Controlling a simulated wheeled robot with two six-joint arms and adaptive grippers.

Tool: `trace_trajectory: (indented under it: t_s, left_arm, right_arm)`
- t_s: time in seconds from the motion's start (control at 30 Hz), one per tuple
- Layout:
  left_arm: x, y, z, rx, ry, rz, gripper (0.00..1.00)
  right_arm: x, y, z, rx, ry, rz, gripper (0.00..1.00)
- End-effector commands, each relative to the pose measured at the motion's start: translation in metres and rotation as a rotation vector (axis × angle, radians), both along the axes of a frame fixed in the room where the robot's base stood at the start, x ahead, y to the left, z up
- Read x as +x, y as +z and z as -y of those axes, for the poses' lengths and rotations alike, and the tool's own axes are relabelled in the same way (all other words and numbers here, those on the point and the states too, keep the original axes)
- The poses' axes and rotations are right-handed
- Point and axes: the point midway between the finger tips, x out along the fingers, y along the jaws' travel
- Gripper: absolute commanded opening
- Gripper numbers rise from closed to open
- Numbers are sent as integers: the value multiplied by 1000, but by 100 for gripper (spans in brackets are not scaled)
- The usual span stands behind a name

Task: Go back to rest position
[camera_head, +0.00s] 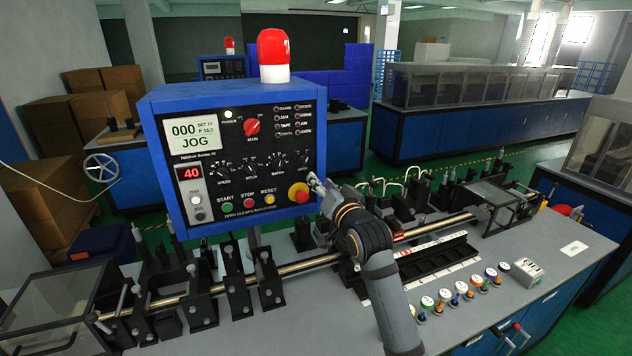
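My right arm rises from the bottom of the view, and my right gripper (315,182) is at the right edge of the blue control panel (158,150). The gripper is just right of the red emergency stop button (298,193) and below the rightmost black knob (303,160). I cannot tell whether it touches the panel, or whether its fingers are open or shut. The panel's white screen (191,134) reads "000" and "JOG", and its red display (190,173) reads "40". My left gripper is not in view.
A long steel rod (305,264) on black brackets runs across the grey bench (330,325). Clear covers stand at both ends, the left one (55,305) near the front. Several coloured spools (458,299) line the bench's right front. A red beacon (273,56) tops the panel.

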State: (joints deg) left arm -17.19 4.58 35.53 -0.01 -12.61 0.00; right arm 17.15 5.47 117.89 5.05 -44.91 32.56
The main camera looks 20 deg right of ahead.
Motion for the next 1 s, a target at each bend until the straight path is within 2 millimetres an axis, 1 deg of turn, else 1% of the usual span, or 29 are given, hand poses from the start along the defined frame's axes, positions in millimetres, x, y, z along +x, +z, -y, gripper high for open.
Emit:
trace_trajectory:
  t_s: [0.1,0.17,0.23,0.27,0.3,0.37,0.4,0.47,0.5,0.57,0.6,0.67,0.7,0.77,0.8,0.97,1.0]
  left_arm:
    - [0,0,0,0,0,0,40]
    - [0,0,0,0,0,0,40]
    - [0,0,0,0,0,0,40]
    - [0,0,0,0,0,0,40]
    - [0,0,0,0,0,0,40]
    - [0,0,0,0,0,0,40]
    - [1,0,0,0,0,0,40]
    - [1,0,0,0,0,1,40]
    - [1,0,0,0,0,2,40]
    - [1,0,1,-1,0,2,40]
    - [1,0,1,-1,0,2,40]
    - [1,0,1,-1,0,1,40]
    - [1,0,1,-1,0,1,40]
    - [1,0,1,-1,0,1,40]
    - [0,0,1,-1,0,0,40]
    - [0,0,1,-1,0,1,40]
    - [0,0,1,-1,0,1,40]
  right_arm:
    - [0,-1,0,-1,0,-1,37]
    - [-2,-8,0,-10,0,-19,37]
    - [-10,-32,0,-40,-2,-78,37]
    - [-16,-47,0,-61,-1,-117,37]
    - [-27,-73,1,-97,0,-184,37]
    - [-52,-117,2,-164,9,-307,37]
    - [-72,-148,2,-213,19,-397,37]
    - [-104,-187,4,-281,41,-523,37]
    - [-125,-209,5,-323,59,-600,37]
    - [-155,-236,6,-376,85,-700,37]
    - [-174,-250,7,-407,103,-760,37]
    - [-200,-268,8,-447,131,-840,37]
    - [-217,-279,9,-471,149,-889,37]
    - [-241,-291,10,-503,177,-959,37]
    - [-257,-299,11,-523,197,-1002,37]
    - [-317,-321,14,-592,274,-1163,37]
    - [-332,-325,14,-608,295,-1201,37]
